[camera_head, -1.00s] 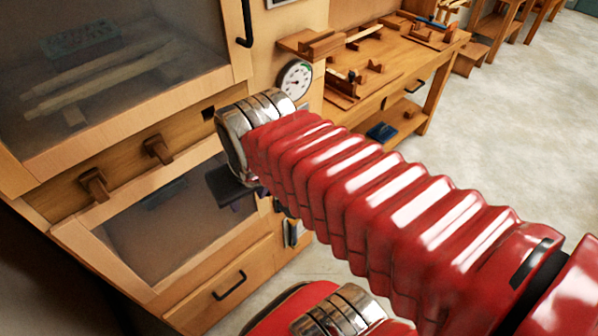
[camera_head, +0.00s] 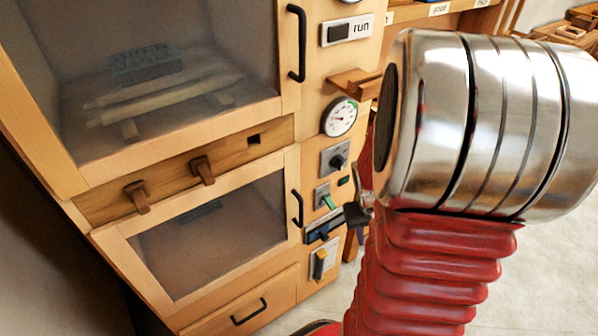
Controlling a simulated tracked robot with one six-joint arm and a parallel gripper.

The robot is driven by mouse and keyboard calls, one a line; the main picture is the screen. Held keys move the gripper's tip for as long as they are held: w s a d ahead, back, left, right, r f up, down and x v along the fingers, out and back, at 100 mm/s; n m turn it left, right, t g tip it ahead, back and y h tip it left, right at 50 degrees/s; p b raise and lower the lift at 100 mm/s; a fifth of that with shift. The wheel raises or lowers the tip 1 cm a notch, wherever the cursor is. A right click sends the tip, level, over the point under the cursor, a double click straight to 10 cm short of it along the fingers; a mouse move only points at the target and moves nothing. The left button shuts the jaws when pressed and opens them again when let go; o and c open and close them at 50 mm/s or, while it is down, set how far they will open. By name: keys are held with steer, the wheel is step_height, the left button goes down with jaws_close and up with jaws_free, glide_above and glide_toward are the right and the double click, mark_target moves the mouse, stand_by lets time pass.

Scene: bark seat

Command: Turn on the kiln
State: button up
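The kiln is a wooden cabinet (camera_head: 190,140) with two glass-fronted doors, filling the left half of the view. My gripper (camera_head: 357,213) shows only as a small dark part beside the green-lever switch, mostly hidden behind my arm. Whether it touches anything is unclear.
Behind the upper glass (camera_head: 210,45) lie pale wooden strips and a dark block. Two wooden pegs (camera_head: 203,169) and black door handles (camera_head: 297,45) stick out from the front. A small wooden shelf (camera_head: 355,82) juts out beside the gauge. Pale floor shows at lower right.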

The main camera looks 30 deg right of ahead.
steer(key=s+d+f+t, duration=0.1)
steer(key=s+d+f, duration=0.3)
steer(key=d+f, duration=0.7)
steer(key=n+t+y, duration=0.3)
steer(key=n+t, duration=0.3)
steer(key=t, duration=1.1)
glide_toward(334, 208)
steer(key=s, duration=0.3)
steer(key=shift+w+a, duration=0.2)
steer(key=shift+w, duration=6.7)
